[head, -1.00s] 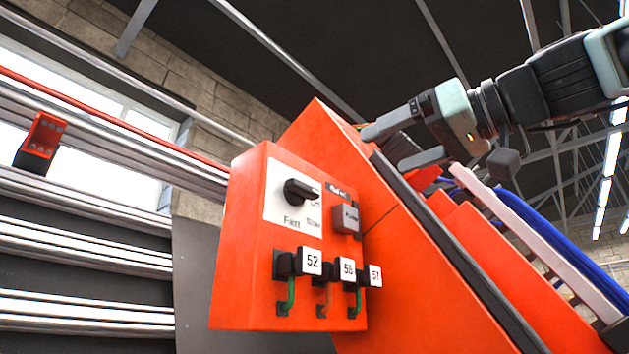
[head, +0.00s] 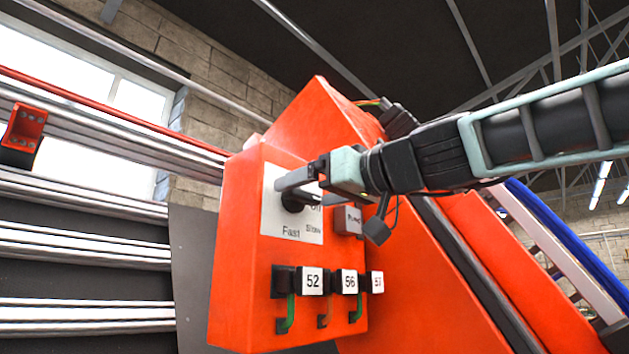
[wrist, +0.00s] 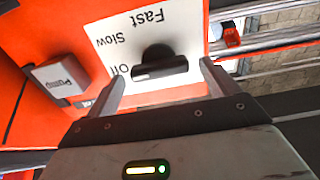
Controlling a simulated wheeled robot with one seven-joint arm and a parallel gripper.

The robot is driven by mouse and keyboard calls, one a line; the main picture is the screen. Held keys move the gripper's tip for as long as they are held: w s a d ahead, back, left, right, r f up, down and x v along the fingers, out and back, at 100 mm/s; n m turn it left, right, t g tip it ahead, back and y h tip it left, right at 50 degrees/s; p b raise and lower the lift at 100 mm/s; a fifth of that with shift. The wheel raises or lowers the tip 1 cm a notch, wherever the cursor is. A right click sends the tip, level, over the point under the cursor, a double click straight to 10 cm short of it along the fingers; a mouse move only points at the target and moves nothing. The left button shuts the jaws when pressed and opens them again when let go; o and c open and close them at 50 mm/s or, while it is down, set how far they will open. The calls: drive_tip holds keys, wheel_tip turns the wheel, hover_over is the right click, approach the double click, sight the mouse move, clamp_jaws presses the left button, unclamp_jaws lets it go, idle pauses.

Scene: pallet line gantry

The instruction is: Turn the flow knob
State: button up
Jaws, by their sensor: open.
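The flow knob is a black rotary knob (head: 293,201) on a white label plate (head: 291,229) marked Fast, Slow and Off. The plate is on the front of an orange box. In the head view my gripper (head: 290,188) is at the knob and its fingers partly hide it. In the wrist view the knob (wrist: 158,64) shows just beyond and between the two open fingers (wrist: 160,80). Its bar lies nearly level across that picture. I cannot tell whether the fingers touch it.
A grey Pump button (head: 347,219) sits right of the plate, close to my gripper. Below are several black connectors with white tags, such as 52 (head: 312,281), and hooked cables. An orange sloping frame (head: 440,285) stands at right, under my arm. Metal rails (head: 90,240) run at left.

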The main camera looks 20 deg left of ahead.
drive_tip(key=shift+c, duration=0.4)
drive_tip(key=c, duration=0.9)
drive_tip(key=shift+m, duration=0.4)
drive_tip(key=m+b, duration=0.1)
drive_tip(key=m, duration=0.1)
drive_tip(key=shift+w+m, duration=0.15)
drive_tip(key=shift+m, duration=2.85)
drive_tip(key=o, duration=1)
